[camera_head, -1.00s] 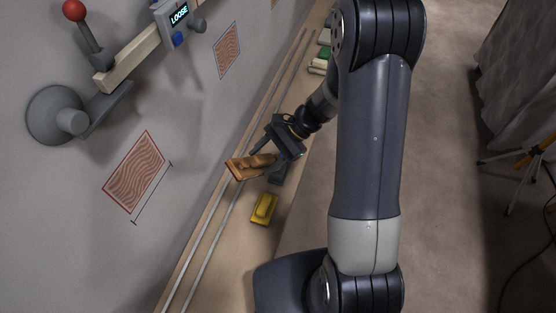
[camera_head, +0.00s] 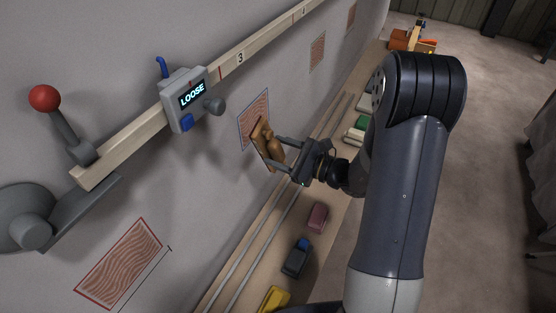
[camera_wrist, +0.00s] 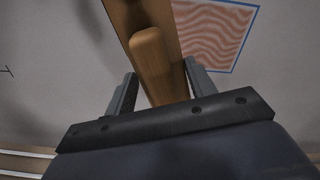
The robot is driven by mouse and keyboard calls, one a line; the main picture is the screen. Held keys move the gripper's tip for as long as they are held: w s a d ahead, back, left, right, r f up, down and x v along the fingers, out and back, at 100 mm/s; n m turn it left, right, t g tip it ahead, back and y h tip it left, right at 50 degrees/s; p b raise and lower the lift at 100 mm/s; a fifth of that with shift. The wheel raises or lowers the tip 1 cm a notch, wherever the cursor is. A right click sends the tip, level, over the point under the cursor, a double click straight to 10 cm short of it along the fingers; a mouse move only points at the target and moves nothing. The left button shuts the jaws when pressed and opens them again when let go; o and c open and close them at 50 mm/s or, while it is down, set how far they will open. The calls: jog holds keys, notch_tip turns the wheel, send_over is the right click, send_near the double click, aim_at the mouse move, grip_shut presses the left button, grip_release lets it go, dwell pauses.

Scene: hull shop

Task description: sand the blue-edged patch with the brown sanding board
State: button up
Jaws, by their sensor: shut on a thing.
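My gripper (camera_head: 284,154) is shut on the brown sanding board (camera_head: 263,142) by its grip and holds it up near the grey wall, tilted. The blue-edged patch (camera_head: 254,115), a wavy reddish panel with a thin blue border, is on the wall just behind and above the board. The board hides its lower right part in the head view. In the wrist view the board's wooden grip (camera_wrist: 158,62) stands between my fingers, and the blue-edged patch (camera_wrist: 218,32) shows to its right. I cannot tell whether the board touches the wall.
A red-edged patch (camera_head: 120,265) is at lower left. A wooden rail (camera_head: 140,137) carries a grey box (camera_head: 188,99) reading LOOSE and a red-knobbed lever (camera_head: 62,120). Yellow (camera_head: 275,299), dark (camera_head: 296,259), pink (camera_head: 317,217) and green blocks lie on the bench (camera_head: 262,265).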

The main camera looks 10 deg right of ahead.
jog(key=shift+p+x, duration=0.3)
jog(key=shift+x, duration=2.45)
jog(key=o, duration=0.4)
jog(key=shift+s, duration=0.1)
jog(key=c, duration=0.4)
jog(key=shift+c, duration=0.2)
